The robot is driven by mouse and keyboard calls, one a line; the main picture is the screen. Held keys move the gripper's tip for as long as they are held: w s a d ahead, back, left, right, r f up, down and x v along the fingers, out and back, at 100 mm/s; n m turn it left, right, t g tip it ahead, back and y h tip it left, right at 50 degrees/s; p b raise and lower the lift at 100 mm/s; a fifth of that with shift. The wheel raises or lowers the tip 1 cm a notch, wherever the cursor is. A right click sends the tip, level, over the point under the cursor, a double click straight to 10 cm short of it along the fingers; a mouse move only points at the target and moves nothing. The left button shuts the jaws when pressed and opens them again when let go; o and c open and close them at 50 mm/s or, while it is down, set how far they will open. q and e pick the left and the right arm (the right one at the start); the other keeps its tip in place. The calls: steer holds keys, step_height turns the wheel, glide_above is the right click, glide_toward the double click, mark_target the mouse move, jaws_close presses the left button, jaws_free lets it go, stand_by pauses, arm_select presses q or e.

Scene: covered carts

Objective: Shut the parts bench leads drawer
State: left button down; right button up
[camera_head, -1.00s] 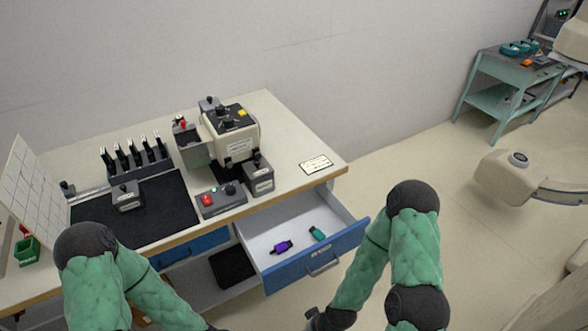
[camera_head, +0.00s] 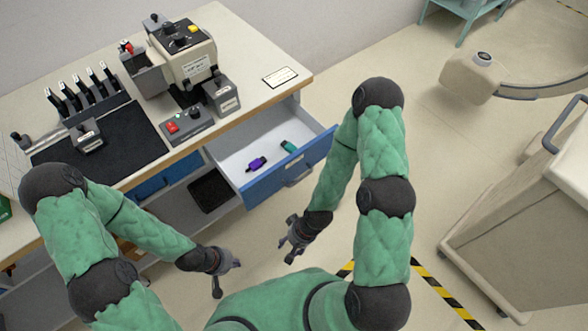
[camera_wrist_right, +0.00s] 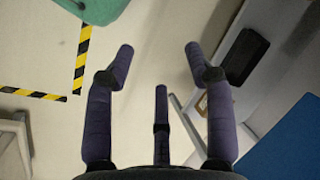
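The leads drawer (camera_head: 297,176) of the parts bench is pulled open, its blue front standing out from the bench. Inside it lie a purple part (camera_head: 256,163) and a teal part (camera_head: 289,146). My right gripper (camera_head: 292,246) is in front of and below the drawer front, apart from it. In the right wrist view its fingers (camera_wrist_right: 158,62) are spread with nothing between them, and a blue panel (camera_wrist_right: 290,150) shows at the lower right. My left gripper (camera_head: 230,278) is lower left of the drawer, apart from it; its finger opening is hard to make out.
The bench top (camera_head: 255,98) carries a machine (camera_head: 185,55), a control box (camera_head: 184,125) and a black mat (camera_head: 110,150). Another blue drawer (camera_head: 160,180) is shut at the left. A dark tray (camera_head: 209,190) sits below. A cart (camera_head: 530,220) stands at the right; the floor between is clear.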

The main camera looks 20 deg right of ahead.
steer(key=d+m, duration=0.1)
steer(key=w+d+m, duration=0.1)
steer(key=shift+w+d, duration=0.2)
steer(key=shift+d, duration=0.2)
jaws_close()
steer(key=w+d+r+m+t+b, duration=0.1)
steer(key=w+d+r+m+t, duration=0.25)
steer(key=d+r+m, duration=0.4)
steer(key=w+d+r+m+t+h+b, duration=0.15)
steer(key=w+d+r+m, duration=0.3)
steer(key=d+m, duration=0.65)
steer(key=w+d+r+m+t+y, duration=0.1)
steer(key=w+d+r+m+t, duration=0.3)
steer(key=d+m, duration=0.5)
steer(key=w+a+f+b, duration=0.1)
steer(key=w+f+b, duration=0.1)
steer(key=w, duration=0.3)
steer(key=w+a+f+g+b, duration=0.1)
steer(key=w+a+f+b, duration=0.1)
steer(key=w, duration=0.4)
steer(key=shift+w+a+f+b, duration=0.15)
steer(key=shift+a+f+b, duration=0.1)
steer(key=shift+f+b, duration=0.5)
